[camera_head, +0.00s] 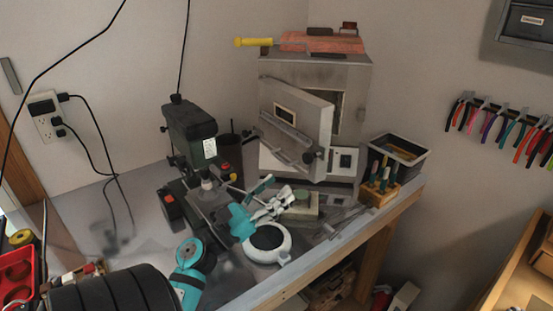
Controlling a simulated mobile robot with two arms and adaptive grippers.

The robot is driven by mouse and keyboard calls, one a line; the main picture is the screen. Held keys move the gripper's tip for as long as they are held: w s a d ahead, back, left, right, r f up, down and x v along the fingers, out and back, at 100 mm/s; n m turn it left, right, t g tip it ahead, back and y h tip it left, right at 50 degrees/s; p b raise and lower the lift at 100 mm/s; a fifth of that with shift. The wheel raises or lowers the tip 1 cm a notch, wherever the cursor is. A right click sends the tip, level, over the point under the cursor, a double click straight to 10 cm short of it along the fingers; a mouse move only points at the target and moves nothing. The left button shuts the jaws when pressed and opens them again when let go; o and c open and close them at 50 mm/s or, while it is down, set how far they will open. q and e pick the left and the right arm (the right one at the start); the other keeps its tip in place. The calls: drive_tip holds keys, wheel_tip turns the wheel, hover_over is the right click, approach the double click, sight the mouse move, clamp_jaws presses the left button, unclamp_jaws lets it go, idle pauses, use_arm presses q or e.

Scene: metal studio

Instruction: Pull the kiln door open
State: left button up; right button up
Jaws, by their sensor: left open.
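The grey kiln (355,75) stands at the back of the workbench. Its door (315,118) is ajar, with its right edge swung out from the body and a dark gap to its right. The door has a small pale-framed window (285,115) and a metal bar handle (288,138) across its front. My left gripper (272,192), teal and white, is open and empty in front of and below the door, appearing apart from the handle. The kiln's inside is mostly hidden by the door. My right gripper is not in view.
A green-black drill press (190,140) stands left of the kiln. A wooden tool block (378,192) and a dark bin (398,155) stand to its right. Orange blocks and a yellow-handled tool (254,42) lie on top. Pliers (500,125) hang on the right wall.

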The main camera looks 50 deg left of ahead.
use_arm(q)
drive_tip(key=shift+c, duration=1.1)
drive_tip(key=w+d+f+m+g, duration=0.1)
drive_tip(key=d+m, duration=0.1)
drive_tip(key=m, duration=0.1)
drive_tip(key=w+d+f+m+g+h+p, duration=0.1)
drive_tip(key=d+m, duration=0.1)
drive_tip(key=m, duration=0.1)
drive_tip(key=w+d+f+m+g+h, duration=0.1)
drive_tip(key=w+d+m, duration=0.1)
drive_tip(key=m, duration=0.2)
drive_tip(key=shift+d+f+g, duration=0.4)
clamp_jaws()
drive_tip(key=w+d+f+m+g+y+p, duration=0.3)
drive_tip(key=d+f+m+g+y, duration=0.15)
drive_tip(key=m, duration=1.45)
wheel_tip(320, 180, up, 14)
drive_tip(key=s+m+t+y+p, duration=0.25)
drive_tip(key=m+y, duration=0.55)
drive_tip(key=m, duration=0.7)
drive_tip(key=r+p+x, duration=0.1)
drive_tip(key=p+x, duration=0.4)
drive_tip(key=x, duration=0.5)
drive_tip(key=shift+t, duration=0.3)
drive_tip(key=shift+s+a+f+p, duration=0.2)
drive_tip(key=shift+s+a+f, duration=0.3)
drive_tip(key=shift+s, duration=0.25)
drive_tip(key=shift+s+a+f+p, duration=0.15)
drive_tip(key=shift+s+a+f, duration=0.35)
drive_tip(key=shift+s, duration=0.3)
